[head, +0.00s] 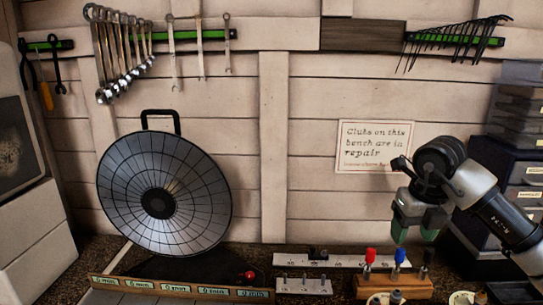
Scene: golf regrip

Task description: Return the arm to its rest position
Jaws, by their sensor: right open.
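My right arm comes in from the right edge. Its gripper (414,232) points down, with two green-tipped fingers apart and nothing seen between them. It hangs in front of the plank wall, above the right part of the bench. In the picture its fingertips are just above the small wooden stand (394,287) with red-, blue- and black-handled tools. I cannot tell how far in depth it is from the stand. My left gripper is not in view.
A paper sign (375,147) hangs left of my gripper. Stacked drawers (522,172) stand at the right, close to my arm. A white ruled rail (300,262) lies on the bench. Tools hang high up.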

